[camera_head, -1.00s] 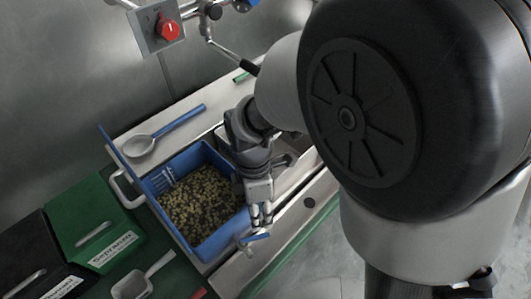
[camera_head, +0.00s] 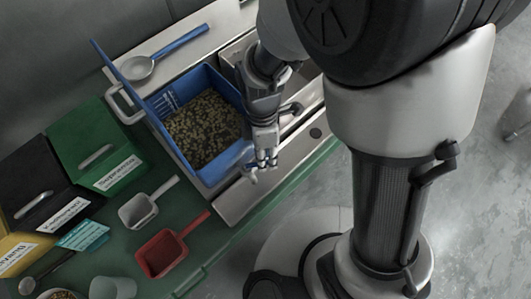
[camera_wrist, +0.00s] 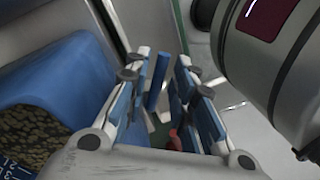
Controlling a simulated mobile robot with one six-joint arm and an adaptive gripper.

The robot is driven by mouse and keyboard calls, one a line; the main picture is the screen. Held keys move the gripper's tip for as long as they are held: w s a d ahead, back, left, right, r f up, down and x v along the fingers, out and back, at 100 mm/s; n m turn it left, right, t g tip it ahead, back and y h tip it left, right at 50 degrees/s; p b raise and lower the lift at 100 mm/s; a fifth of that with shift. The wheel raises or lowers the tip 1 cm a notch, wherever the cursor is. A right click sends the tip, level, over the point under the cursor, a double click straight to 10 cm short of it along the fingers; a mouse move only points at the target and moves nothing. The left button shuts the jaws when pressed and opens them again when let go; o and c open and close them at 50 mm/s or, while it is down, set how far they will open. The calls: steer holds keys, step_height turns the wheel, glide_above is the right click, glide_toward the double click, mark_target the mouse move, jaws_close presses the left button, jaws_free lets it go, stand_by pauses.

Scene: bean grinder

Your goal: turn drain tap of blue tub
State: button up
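The blue tub (camera_head: 217,179), filled with dark and pale beans, stands in the metal counter. In the wrist view its blue wall (camera_wrist: 62,75) fills the left side. The drain tap (camera_head: 251,177) is at the tub's front right corner. Its blue handle (camera_wrist: 157,82) shows in the wrist view in the gap between the fingers. My gripper (camera_head: 267,163) points down beside that corner, just above the tap. In the wrist view my gripper (camera_wrist: 158,92) is open, with a finger on each side of the handle. Whether either finger touches it cannot be told.
A blue-handled strainer spoon (camera_head: 141,67) lies behind the tub. A red scoop (camera_head: 161,254) and a white scoop (camera_head: 138,211) lie on the green surface to the front left. Green bin (camera_head: 98,156) and black bin (camera_head: 40,200) stand left.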

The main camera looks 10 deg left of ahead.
jaws_close()
stand_by(0.4)
steer(key=shift+w+a+n, duration=0.2)
steer(key=shift+w+n, duration=0.15)
steer(key=shift+n, duration=0.45)
steer(key=shift+o, duration=1.4)
jaws_free()
